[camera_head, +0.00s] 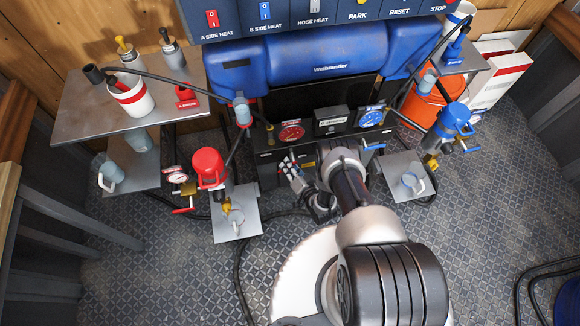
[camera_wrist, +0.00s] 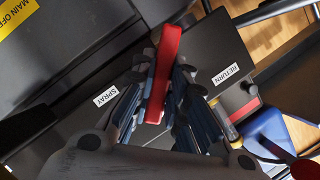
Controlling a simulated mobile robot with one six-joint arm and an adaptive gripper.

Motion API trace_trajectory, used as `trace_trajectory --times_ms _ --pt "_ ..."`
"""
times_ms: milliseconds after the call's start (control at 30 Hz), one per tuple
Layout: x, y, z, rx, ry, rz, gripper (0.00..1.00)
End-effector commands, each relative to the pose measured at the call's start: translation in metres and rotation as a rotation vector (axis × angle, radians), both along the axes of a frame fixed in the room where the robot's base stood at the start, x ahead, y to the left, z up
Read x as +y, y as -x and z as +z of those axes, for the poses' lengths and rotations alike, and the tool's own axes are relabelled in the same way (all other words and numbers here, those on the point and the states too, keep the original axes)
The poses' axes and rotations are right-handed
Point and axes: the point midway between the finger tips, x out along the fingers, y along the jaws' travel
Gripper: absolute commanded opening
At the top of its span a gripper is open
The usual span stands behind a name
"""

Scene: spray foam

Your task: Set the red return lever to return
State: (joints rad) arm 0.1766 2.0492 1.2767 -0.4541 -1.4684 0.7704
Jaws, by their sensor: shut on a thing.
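In the wrist view the red return lever (camera_wrist: 163,75) is a flat red bar between the two fingers of my gripper (camera_wrist: 168,85). The gripper is shut on it, with a finger on each side. The lever sits between the white SPRAY label (camera_wrist: 105,96) on the left and the white RETURN label (camera_wrist: 226,73) on the right. Its pivot is hidden by the fingers. In the head view my gripper (camera_head: 293,172) is at the front of the dark machine (camera_head: 266,172), left of the centre; the lever cannot be made out there.
A red-topped pump (camera_head: 209,168) stands left of my gripper, and a blue-topped pump (camera_head: 453,120) stands to the right. Red (camera_head: 291,132) and blue (camera_head: 371,118) gauges are above the gripper. Black hoses run on the floor. A metal shelf (camera_head: 75,110) is at the left.

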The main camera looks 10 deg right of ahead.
Motion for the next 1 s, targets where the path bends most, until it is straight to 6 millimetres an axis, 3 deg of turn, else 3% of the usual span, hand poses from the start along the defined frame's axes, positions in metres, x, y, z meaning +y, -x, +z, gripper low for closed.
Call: trace_trajectory --times_ms 300,767,800,1000 --pt "0.0011 -0.0023 0.0054 -0.004 -0.098 0.0 0.0" --pt "0.0016 -0.0029 0.007 -0.006 -0.11 0.001 0.0" --pt "0.0015 -0.003 0.0071 -0.007 -0.111 0.001 0.14" --pt "0.0016 -0.0024 0.0064 -0.004 -0.11 0.0 0.28"
